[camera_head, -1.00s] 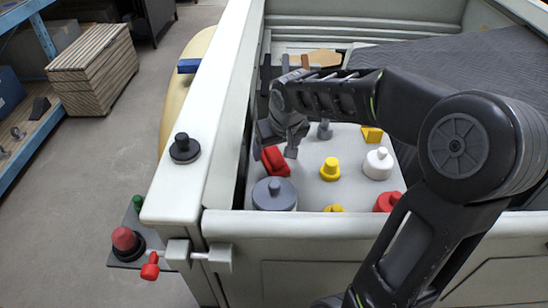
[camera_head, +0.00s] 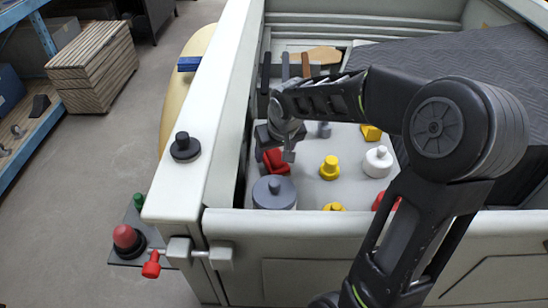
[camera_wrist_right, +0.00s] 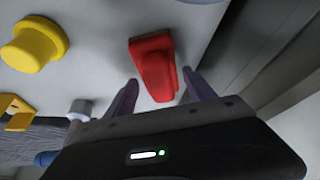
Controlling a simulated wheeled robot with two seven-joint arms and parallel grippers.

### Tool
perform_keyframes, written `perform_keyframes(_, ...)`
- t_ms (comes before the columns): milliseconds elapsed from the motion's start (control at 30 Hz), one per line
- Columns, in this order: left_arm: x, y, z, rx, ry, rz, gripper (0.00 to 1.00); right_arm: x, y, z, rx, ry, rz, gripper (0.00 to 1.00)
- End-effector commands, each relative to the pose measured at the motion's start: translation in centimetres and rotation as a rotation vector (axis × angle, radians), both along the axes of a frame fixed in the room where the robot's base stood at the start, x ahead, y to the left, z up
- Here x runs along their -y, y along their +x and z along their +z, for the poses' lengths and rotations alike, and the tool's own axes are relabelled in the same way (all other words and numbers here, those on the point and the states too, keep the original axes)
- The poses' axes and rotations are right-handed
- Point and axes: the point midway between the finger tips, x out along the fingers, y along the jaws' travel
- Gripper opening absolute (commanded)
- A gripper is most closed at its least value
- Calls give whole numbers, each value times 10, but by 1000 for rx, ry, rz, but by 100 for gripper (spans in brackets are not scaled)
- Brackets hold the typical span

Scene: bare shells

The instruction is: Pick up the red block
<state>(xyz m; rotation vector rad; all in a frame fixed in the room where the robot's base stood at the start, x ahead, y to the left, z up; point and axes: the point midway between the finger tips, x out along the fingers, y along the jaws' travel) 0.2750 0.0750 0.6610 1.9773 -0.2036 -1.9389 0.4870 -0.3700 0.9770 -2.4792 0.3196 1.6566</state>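The red block (camera_head: 278,162) lies on the light grey surface near the left wall, behind a round grey knobbed lid. My right gripper (camera_head: 275,152) is over it, with its fingers to either side. In the right wrist view the red block (camera_wrist_right: 155,67) reaches in between the two fingertips of my right gripper (camera_wrist_right: 159,82). The fingers are open, with a visible gap on both sides of the block. My gripper body hides none of the block's far part there. My left gripper is not in view.
Close by stand the grey round piece (camera_head: 274,193), a yellow knobbed piece (camera_head: 330,169), a white one (camera_head: 377,162) and a yellow block (camera_head: 371,132). The pale left wall (camera_head: 213,110) runs beside the block. A dark grey cover (camera_head: 450,65) lies at the back right.

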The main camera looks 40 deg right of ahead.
Motion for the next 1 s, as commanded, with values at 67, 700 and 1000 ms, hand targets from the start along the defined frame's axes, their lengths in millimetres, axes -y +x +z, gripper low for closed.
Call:
perform_keyframes(67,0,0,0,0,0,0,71,0,0,0,0,0,0,56)
perform_keyframes(700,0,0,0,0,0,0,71,0,0,0,1,0,0,3)
perform_keyframes(1000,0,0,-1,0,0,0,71,0,1,5,2,-1,0,0)
